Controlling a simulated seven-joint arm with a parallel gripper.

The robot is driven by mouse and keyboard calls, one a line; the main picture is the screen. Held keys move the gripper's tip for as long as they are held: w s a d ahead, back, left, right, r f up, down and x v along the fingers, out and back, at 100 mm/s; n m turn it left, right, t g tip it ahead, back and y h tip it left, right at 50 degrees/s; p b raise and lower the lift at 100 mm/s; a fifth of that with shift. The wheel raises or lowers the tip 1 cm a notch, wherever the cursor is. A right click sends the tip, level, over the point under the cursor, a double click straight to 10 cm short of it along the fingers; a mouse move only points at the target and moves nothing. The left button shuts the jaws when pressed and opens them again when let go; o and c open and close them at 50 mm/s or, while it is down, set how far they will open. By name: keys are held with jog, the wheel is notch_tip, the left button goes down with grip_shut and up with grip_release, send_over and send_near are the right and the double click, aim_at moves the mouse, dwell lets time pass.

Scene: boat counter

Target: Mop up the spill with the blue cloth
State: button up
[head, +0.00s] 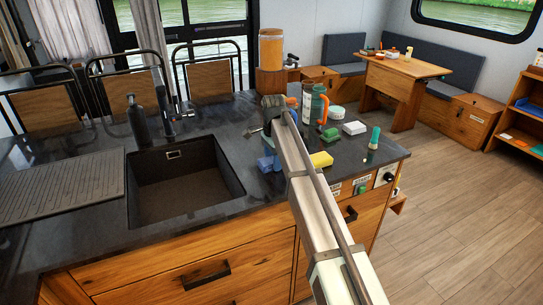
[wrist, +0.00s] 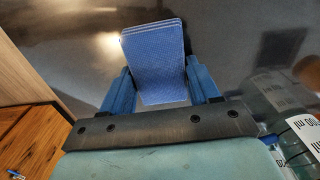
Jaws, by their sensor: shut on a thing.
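The blue cloth (wrist: 155,55) is a folded, ribbed stack between the two blue fingers of my gripper (wrist: 158,92) in the wrist view. My gripper is shut on it, with the cloth's far part reaching out past the fingertips over the dark counter. In the head view my gripper (head: 268,162) is low over the counter, right of the sink; cloth and fingers are hard to tell apart there. I cannot tell whether the cloth touches the counter. I cannot clearly make out the spill; a bright patch on the counter in the wrist view may be only glare.
A green bottle (head: 314,106) with an orange handle stands close behind my gripper. A yellow sponge (head: 321,159), a white block (head: 354,128) and a teal-capped bottle (head: 374,139) are to the right. The sink (head: 185,180) opens to the left. A clear container (wrist: 285,95) is near my gripper.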

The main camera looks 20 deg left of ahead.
aim_at(282, 178)
jog(key=s+d, duration=0.5)
jog(key=shift+s, duration=0.1)
jog(key=shift+w+d, duration=0.8)
jog(key=shift+w, duration=0.1)
jog(key=shift+w+a, duration=3.55)
jog(key=shift+a, duration=0.15)
notch_tip(282, 178, up, 8)
jog(key=shift+s+d, duration=0.1)
